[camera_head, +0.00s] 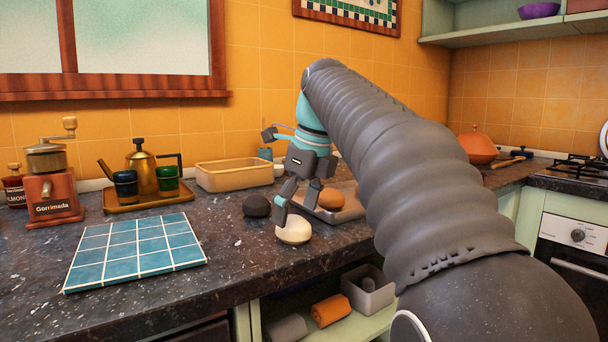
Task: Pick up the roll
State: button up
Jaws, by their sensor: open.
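My gripper (297,205) points down over the counter, its fingers spread. Just below it, a pale round roll-like piece (294,230) rests on the dark counter. A dark round piece (256,206) sits to its left, near the left finger. A brown roll (330,199) lies on a grey tray (350,214), just right of the fingers; another brown piece shows behind it, partly hidden by the gripper. I cannot tell from this view whether the fingers touch any of these.
A blue tiled board (137,251) lies at the front left. A grinder (50,190), a brass tray (130,205) with pot and cups, and a beige bin (233,176) stand along the back. My arm hides the counter's right part. A shelf (375,325) is below.

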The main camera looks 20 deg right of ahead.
aim_at(309, 232)
jog(key=v, duration=1)
jog(key=shift+p, duration=0.45)
